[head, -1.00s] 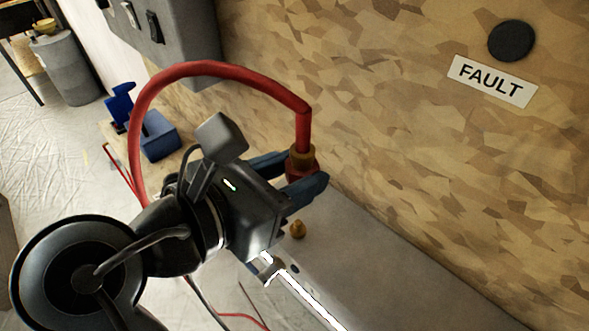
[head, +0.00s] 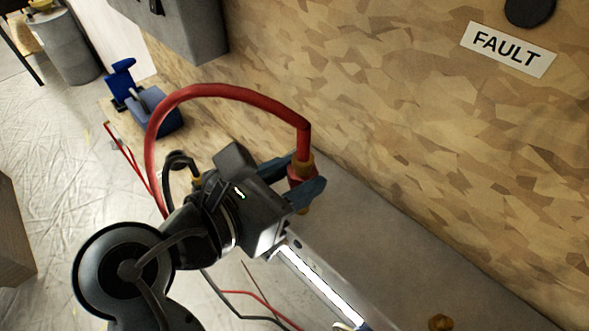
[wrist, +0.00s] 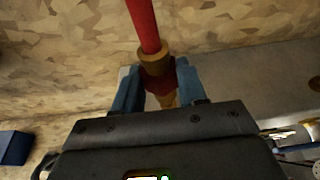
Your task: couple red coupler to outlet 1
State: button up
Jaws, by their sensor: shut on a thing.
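My gripper (head: 303,180) is shut on the red coupler (head: 300,172), with a blue finger on each side of it. In the wrist view the red coupler (wrist: 157,82) is between the fingers, below a brass collar and a red hose (wrist: 142,22). The hose (head: 215,91) arches up and left in the head view. A brass part (head: 303,208) shows just under the coupler; I cannot tell whether they are joined. Another brass fitting (head: 440,322) stands on the grey surface at the bottom right. No outlet number is readable.
A grey ledge (head: 370,235) runs along the patterned board wall, which bears a FAULT sign (head: 508,48). A grey box (head: 180,30) hangs on the wall at upper left. A blue vise-like tool (head: 150,105) stands at left. Loose wires (head: 250,305) lie below the arm.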

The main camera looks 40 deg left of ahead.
jog(key=shift+f+p, duration=0.35)
dwell(1.0)
jog(key=shift+f, duration=1.15)
jog(key=o, duration=1.2)
jog(key=shift+c, duration=0.2)
jog(key=b+v, duration=0.1)
jog(key=v, duration=0.6)
jog(key=shift+s+r, duration=0.2)
jog(key=shift+s, duration=0.15)
